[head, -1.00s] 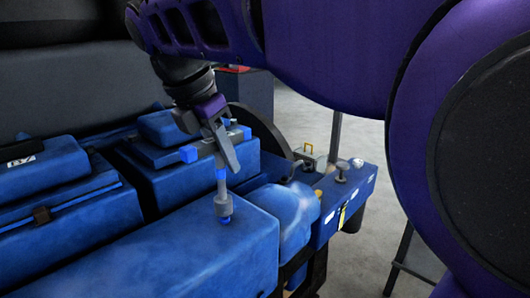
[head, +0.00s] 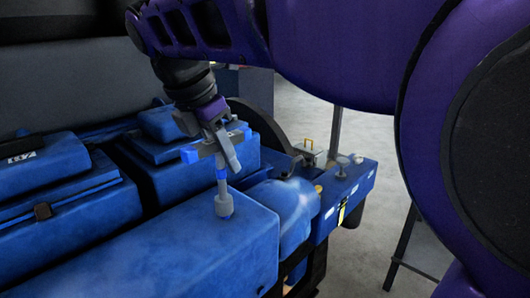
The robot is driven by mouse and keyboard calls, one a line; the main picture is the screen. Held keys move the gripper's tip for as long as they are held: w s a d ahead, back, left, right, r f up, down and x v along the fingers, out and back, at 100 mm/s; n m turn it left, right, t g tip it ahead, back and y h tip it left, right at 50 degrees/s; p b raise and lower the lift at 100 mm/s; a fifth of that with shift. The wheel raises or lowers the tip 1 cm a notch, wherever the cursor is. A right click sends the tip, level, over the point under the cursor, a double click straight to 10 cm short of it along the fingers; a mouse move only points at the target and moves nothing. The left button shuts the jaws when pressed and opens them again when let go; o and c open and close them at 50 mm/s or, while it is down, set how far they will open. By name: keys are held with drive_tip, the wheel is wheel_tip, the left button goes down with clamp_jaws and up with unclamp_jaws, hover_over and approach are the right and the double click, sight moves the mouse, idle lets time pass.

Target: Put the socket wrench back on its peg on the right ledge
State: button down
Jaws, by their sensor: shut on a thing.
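The socket wrench (head: 222,188) is a T-shaped tool with a grey crossbar, blue handle ends and an upright shaft with a grey socket at the bottom. My gripper (head: 222,150) is shut on its crossbar from above. The socket end shows over the top of the long blue engine block (head: 160,245), near its far right corner; I cannot tell whether it touches. The right ledge (head: 345,190) is a blue block at the right, with a dark capped post (head: 341,173) and a small silver knob (head: 357,158) on it. I cannot tell which is the peg.
A rounded blue housing (head: 285,208) lies between the engine block and the ledge. A small case with a yellow handle (head: 309,150) stands behind the ledge. Blue covers (head: 45,170) fill the left. My arm hides much of the upper right. Grey floor shows beyond.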

drive_tip(key=shift+f, duration=0.55)
drive_tip(key=c, duration=0.6)
unclamp_jaws()
drive_tip(key=shift+c, duration=0.2)
drive_tip(key=shift+o, duration=0.2)
drive_tip(key=o, duration=0.5)
drive_tip(key=shift+r+p, duration=0.45)
drive_tip(key=shift+r, duration=4)
